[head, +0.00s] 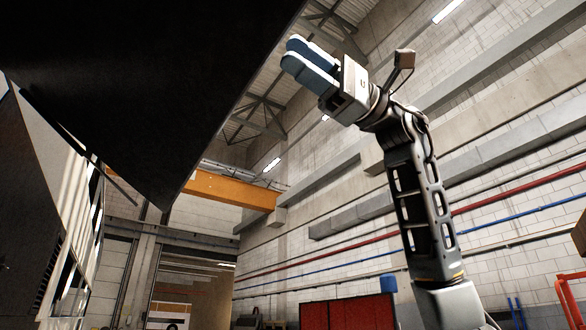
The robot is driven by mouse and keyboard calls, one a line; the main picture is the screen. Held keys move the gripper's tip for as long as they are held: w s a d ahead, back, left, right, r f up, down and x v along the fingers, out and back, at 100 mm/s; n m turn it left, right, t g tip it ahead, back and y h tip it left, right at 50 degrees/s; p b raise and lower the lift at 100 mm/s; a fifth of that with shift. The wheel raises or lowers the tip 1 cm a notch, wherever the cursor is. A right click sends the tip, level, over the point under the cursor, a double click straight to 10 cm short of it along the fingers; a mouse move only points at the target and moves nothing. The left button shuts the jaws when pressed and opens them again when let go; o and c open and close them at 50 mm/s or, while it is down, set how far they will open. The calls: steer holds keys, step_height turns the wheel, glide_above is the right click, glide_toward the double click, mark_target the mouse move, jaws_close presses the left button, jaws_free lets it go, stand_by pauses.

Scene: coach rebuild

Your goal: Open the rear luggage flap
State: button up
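A large dark panel (150,85), apparently the luggage flap, fills the upper left of the head view. It stands raised and tilted out over the coach side (75,250) at the left edge. A thin strut (121,188) shows below it. My gripper (288,54) is up high, just right of the panel's right edge. Its two blue fingers lie close together and look shut, with nothing seen between them. I cannot tell whether they touch the panel. The flap's handle and the panel's far side are hidden.
An orange crane beam (232,190) crosses the hall behind. Red and blue pipes run along the right wall. The space between my arm and the coach looks clear.

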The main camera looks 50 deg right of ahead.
steer(key=shift+f+v, duration=0.2)
steer(key=shift+v, duration=0.6)
steer(key=shift+f+v, duration=0.15)
steer(key=shift+v, duration=0.7)
steer(key=shift+f+v, duration=0.2)
steer(key=shift+v, duration=0.6)
steer(key=shift+a, duration=0.1)
